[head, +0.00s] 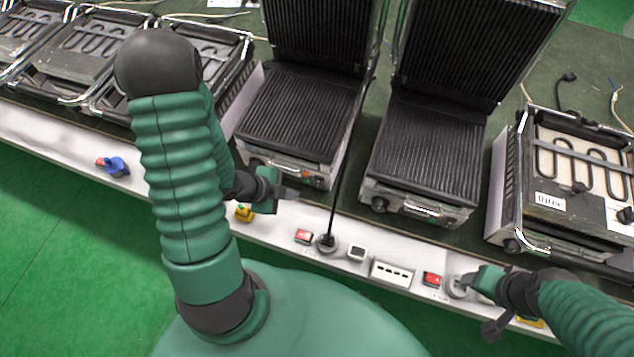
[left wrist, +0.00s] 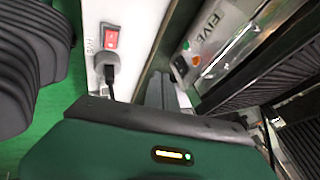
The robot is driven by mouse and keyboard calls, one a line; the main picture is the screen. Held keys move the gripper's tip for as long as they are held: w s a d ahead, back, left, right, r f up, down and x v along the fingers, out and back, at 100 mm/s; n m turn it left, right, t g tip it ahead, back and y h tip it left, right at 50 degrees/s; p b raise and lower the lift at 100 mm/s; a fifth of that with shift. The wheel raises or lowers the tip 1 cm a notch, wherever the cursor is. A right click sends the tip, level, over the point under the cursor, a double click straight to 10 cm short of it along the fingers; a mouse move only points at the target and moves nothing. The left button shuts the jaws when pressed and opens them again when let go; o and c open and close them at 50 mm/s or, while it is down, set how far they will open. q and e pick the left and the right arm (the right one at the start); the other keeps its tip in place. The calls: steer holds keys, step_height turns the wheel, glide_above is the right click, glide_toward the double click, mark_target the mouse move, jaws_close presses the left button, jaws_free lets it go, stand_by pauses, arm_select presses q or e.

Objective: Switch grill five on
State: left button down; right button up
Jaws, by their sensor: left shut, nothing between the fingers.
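Grill five (head: 290,115) stands at centre with its ribbed lid raised. Its "FIVE" label (left wrist: 212,25) and an orange indicator (left wrist: 196,60) show in the left wrist view. A red rocker switch (head: 304,236) sits on the white front strip beside a black plug (head: 327,242); the switch (left wrist: 111,38) and plug (left wrist: 105,65) also show in the left wrist view. I cannot tell the switch's position. My left gripper (head: 288,193) is shut and empty, in front of the grill and apart from the switch. My right gripper (head: 462,284) is at the strip by another red switch (head: 432,279); its fingers are unclear.
A second open grill (head: 425,150) stands to the right. A grill with bare heating coils (head: 575,170) is at far right. The strip also carries a yellow knob (head: 244,212), a blue plug (head: 116,166) and a white multi-socket (head: 391,273). A cable rises from the black plug.

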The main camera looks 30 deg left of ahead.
mark_target(318, 183)
arm_select(q)
steer(key=w+f+b, duration=0.2)
steer(key=w+d+f+b, duration=0.1)
steer(key=w+f+b, duration=0.1)
steer(key=w+f, duration=0.1)
steer(key=w+f+b, duration=0.2)
steer(key=f, duration=0.1)
steer(key=shift+w+d+b, duration=0.25)
steer(key=shift+w+b, duration=0.05)
steer(key=shift+w, duration=0.1)
arm_select(e)
step_height(318, 183, down, 6)
steer(key=s, duration=0.1)
steer(key=shift+s, duration=0.3)
steer(key=shift+r, duration=0.1)
